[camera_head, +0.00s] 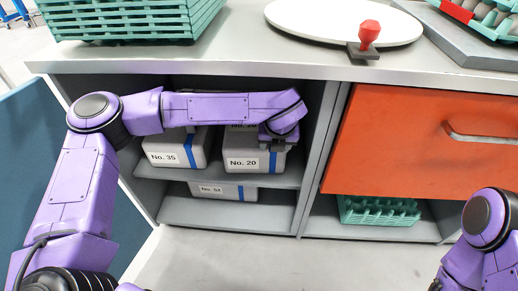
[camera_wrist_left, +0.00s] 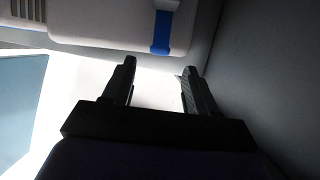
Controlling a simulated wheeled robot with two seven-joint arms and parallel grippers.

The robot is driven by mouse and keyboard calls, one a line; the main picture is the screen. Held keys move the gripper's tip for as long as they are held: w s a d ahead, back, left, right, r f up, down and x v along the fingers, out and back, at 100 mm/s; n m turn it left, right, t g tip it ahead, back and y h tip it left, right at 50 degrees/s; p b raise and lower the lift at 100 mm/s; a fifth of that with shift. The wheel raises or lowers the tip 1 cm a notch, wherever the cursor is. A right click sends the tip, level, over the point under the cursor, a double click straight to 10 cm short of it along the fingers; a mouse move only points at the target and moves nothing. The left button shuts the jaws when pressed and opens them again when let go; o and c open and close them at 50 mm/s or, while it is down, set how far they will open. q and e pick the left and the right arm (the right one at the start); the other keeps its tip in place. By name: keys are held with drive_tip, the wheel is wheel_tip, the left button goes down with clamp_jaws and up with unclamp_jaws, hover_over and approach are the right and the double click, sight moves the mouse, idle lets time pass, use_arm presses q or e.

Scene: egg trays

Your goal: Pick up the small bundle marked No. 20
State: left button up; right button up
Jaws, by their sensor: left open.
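The bundle marked No. 20 (camera_head: 241,163) is a grey block with a white label and a blue strap, on the upper shelf of the open cabinet bay. My left arm reaches across in front of the shelf, hiding part of what lies above. My left gripper (camera_head: 277,142) points down at the right end of this bundle's top. In the left wrist view the gripper (camera_wrist_left: 160,70) is open with nothing between its fingers. A pale block with a blue strap (camera_wrist_left: 160,32) lies beyond the fingertips; its label is not visible there. My right gripper is out of view.
Bundle No. 35 (camera_head: 163,157) sits left of No. 20. Another labelled bundle (camera_head: 225,191) lies on the lower shelf. A partition (camera_head: 313,165) stands close right of my gripper. An orange drawer front (camera_head: 400,145) is at right, the countertop (camera_head: 240,60) above.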

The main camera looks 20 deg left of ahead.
use_arm(q)
drive_tip(key=shift+n, duration=0.3)
drive_tip(key=w+a, duration=0.1)
drive_tip(key=w, duration=0.2)
drive_tip(key=w+a, duration=0.2)
drive_tip(key=w, duration=0.2)
drive_tip(key=w+a+r+b, duration=0.1)
drive_tip(key=w, duration=0.3)
drive_tip(key=shift+w+a, duration=0.25)
drive_tip(key=shift+a, duration=0.05)
drive_tip(key=shift+w+f+b, duration=0.2)
drive_tip(key=shift+f+b, duration=0.2)
drive_tip(key=shift+f, duration=0.15)
drive_tip(key=shift+c, duration=0.3)
clamp_jaws()
drive_tip(key=shift+r, duration=0.1)
